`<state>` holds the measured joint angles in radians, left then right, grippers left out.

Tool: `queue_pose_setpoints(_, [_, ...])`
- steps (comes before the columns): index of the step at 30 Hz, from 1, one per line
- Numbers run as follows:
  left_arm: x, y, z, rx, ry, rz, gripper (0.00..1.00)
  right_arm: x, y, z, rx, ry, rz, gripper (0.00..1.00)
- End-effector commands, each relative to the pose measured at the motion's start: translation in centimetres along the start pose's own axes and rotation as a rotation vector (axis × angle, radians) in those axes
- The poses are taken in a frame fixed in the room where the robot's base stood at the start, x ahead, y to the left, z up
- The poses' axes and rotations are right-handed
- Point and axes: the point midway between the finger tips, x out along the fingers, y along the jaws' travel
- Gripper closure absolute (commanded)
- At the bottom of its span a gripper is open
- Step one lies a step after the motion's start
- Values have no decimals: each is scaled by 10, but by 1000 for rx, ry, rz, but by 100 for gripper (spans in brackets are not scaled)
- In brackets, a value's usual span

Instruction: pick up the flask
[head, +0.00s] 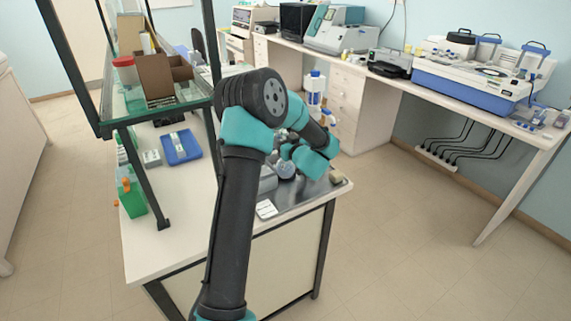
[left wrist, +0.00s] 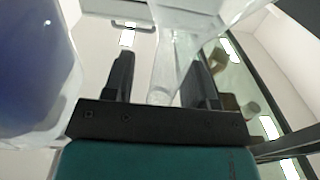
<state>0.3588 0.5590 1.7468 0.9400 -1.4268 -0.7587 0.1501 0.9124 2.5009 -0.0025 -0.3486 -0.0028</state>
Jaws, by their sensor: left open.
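The flask (head: 286,170) is a small clear glass vessel on the grey bench top in the head view, partly covered by my left gripper. My left gripper (head: 291,154) is right at it, its teal and dark hand just above and to the right. In the left wrist view the two dark fingers of my left gripper (left wrist: 162,75) stand apart. A clear glass neck, seemingly the flask (left wrist: 177,62), shows between them with a gap on the left side. I cannot tell whether the right finger touches it. My right gripper is not in view.
A large blurred blue and clear vessel (left wrist: 35,75) fills the left of the wrist view. A white bottle (head: 314,88) stands behind my gripper. A glass shelf (head: 190,97) with a dark frame rises at left. A blue tray (head: 181,147) lies on the bench.

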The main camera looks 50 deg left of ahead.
Motion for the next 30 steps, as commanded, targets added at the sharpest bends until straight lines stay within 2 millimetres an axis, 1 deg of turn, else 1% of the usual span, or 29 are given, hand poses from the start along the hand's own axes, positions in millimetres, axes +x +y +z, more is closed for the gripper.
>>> queue_pose_setpoints(11, [0,0,0,0,0,0,48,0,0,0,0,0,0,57])
queue_pose_setpoints(24, [0,0,0,-1,0,0,90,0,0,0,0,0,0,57])
queue_pose_setpoints(30, [0,0,0,-1,1,0,91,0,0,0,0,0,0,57])
